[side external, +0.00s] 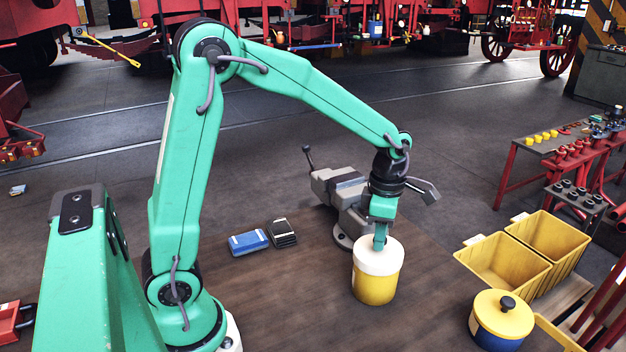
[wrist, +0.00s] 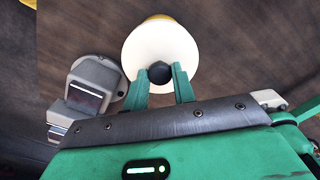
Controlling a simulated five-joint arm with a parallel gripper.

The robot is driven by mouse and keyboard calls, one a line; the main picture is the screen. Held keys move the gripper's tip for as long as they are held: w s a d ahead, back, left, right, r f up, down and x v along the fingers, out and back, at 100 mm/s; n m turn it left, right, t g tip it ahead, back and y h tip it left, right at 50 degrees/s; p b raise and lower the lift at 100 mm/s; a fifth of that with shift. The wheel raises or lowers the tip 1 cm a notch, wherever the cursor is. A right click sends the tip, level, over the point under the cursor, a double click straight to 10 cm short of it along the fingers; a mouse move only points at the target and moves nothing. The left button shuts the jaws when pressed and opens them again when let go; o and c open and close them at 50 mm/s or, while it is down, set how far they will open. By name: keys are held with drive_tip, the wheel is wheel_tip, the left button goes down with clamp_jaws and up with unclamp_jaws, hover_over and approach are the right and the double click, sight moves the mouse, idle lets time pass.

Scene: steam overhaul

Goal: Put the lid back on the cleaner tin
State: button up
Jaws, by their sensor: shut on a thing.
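A yellow tin (side external: 374,288) stands upright on the wooden bench; a sliver of it shows past the lid in the wrist view (wrist: 156,18). A white lid (side external: 378,262) is over the tin's mouth and looks nearly level. It fills the upper middle of the wrist view (wrist: 160,48). I cannot tell whether it is fully seated or slightly off centre. My gripper (side external: 380,242) points down above the lid. In the wrist view its two green fingers (wrist: 160,80) are shut on the lid's black knob (wrist: 159,72). The tin's rim is hidden.
A grey vise (side external: 345,190) stands just behind the tin. A blue tin with a yellow lid (side external: 502,312) and yellow bins (side external: 503,262) are at the right. A blue box (side external: 248,242) and a black box (side external: 282,233) lie left. The bench in front of the tin is clear.

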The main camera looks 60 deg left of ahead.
idle(0.4)
drive_tip(key=o, duration=1.5)
drive_tip(key=shift+o, duration=0.2)
drive_tip(key=shift+r, duration=0.2)
drive_tip(key=shift+r, duration=3.3)
drive_tip(key=shift+c, duration=0.2)
clamp_jaws()
